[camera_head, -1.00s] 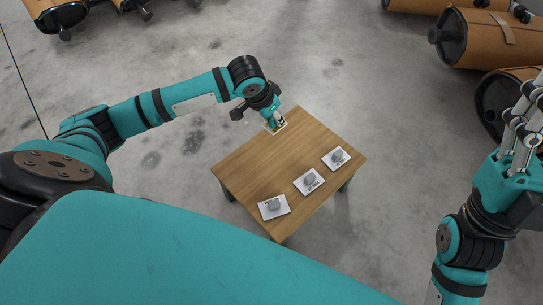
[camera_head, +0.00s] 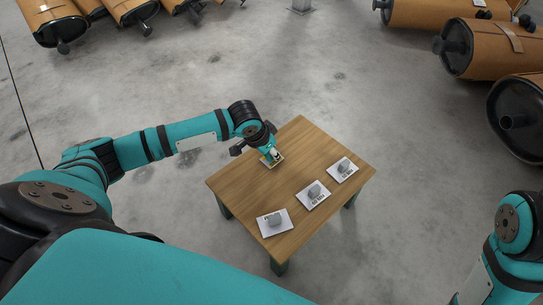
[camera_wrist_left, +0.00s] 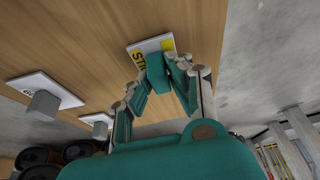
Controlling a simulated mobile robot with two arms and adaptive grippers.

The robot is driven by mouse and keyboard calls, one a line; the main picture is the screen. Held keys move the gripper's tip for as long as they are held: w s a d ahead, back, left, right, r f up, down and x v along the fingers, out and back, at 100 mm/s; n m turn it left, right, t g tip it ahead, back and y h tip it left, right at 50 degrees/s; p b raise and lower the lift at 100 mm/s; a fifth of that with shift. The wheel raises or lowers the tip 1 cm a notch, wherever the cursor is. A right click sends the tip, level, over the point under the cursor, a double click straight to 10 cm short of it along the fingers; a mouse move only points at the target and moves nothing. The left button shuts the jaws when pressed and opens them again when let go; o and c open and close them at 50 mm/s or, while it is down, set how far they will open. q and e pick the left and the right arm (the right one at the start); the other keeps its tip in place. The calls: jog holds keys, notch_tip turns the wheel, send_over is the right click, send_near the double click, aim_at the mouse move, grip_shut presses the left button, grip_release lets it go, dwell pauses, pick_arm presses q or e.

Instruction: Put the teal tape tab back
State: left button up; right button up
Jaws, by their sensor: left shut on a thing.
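I cannot tell whether the card touches the table. My right gripper is out of view; only part of that arm shows at lower right.
Three white cards with grey blocks lie along the table's near right side: a near one (camera_head: 285,229), a middle one (camera_head: 322,201) and a far one (camera_head: 350,175). The table between them and my gripper is bare. Brown mufflers (camera_head: 483,47) lie on the floor behind.

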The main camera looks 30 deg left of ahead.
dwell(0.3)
pick_arm(q)
jog(key=o, duration=0.8)
jog(key=shift+f, duration=0.1)
jog(key=shift+c, duration=0.2)
